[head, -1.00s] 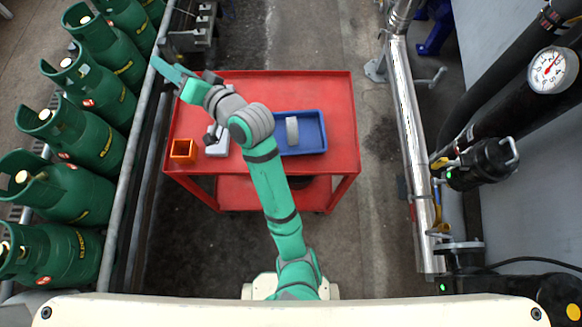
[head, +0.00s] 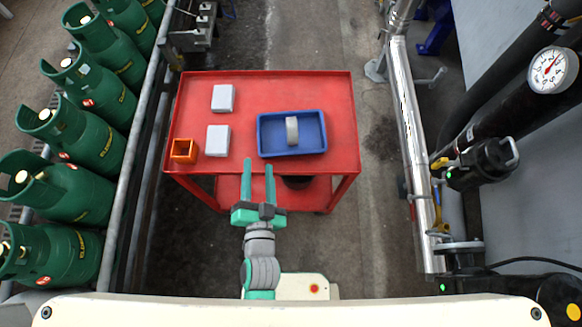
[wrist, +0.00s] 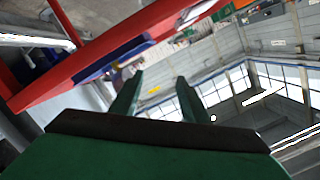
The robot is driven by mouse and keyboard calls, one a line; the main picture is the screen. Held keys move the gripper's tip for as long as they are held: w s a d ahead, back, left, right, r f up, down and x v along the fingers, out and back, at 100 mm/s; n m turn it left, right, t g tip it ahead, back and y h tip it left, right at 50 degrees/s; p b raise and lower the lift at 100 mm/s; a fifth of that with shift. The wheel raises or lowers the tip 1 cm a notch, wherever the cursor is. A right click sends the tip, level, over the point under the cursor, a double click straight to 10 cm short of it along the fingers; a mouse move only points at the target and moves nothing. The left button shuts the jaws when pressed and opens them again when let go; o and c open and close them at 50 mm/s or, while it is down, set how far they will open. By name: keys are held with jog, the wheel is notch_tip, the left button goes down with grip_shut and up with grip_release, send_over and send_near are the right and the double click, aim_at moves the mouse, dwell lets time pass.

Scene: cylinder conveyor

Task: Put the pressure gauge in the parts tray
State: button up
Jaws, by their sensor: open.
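The blue parts tray (head: 262,135) stands on the right half of the red cart top. A short, pale grey rounded thing (head: 292,131) is inside it, seen edge-on; I cannot tell for sure whether it is the pressure gauge. A round white dial gauge (head: 553,70) is fixed on the dark pipes at the far right. My gripper (head: 259,166) is open and empty, its fingers pointing at the cart's front edge, just short of the tray. In the wrist view the open fingers (wrist: 158,85) have nothing between them, and the tray's blue side (wrist: 112,58) shows beyond.
Two white boxes (head: 223,97) (head: 218,140) and an open orange box (head: 184,151) stand on the left of the red cart (head: 330,90). Green gas cylinders (head: 90,140) line the left behind a rail. A silver pipe (head: 412,150) runs along the right. The cart's back middle is clear.

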jog(key=s+d+n, duration=0.3)
jog(key=s+d, duration=0.1)
jog(key=s, duration=0.4)
jog(key=s+d+n+h, duration=0.1)
jog(key=s+d+n, duration=0.2)
jog(key=s, duration=0.5)
jog(key=shift+d+g, duration=0.4)
jog(key=shift+d, duration=0.4)
